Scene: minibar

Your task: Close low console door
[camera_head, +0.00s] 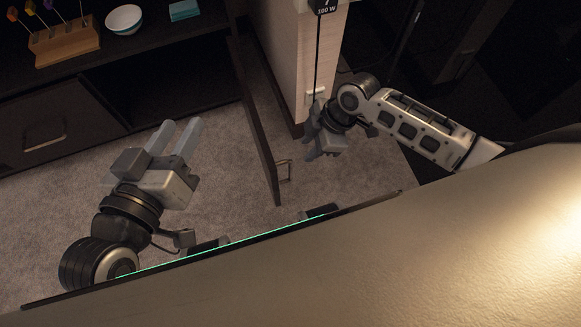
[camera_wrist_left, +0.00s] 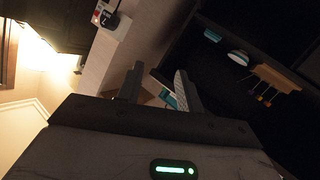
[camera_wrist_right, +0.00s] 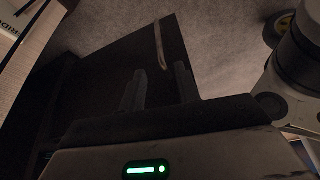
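The low console door (camera_head: 258,130) is a dark panel that stands swung open, out from the console (camera_head: 130,55). Its metal handle (camera_head: 285,171) is on the right face near the free end. In the right wrist view the door (camera_wrist_right: 105,65) and its handle (camera_wrist_right: 160,46) show beyond the fingers. My right gripper (camera_head: 316,150) is on the handle side, right of the door, open and empty; no contact with the door can be seen. My left gripper (camera_head: 179,128) is on the other side, left of the door, open and empty, in front of the open compartment (camera_head: 165,85).
A wooden holder with picks (camera_head: 64,45), a white bowl (camera_head: 124,19) and a teal stack (camera_head: 184,10) are on the console. A closed front with a handle (camera_head: 45,142) is at left. A pale pillar (camera_head: 297,60) stands behind the door. Carpet (camera_head: 225,190) is clear around the door.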

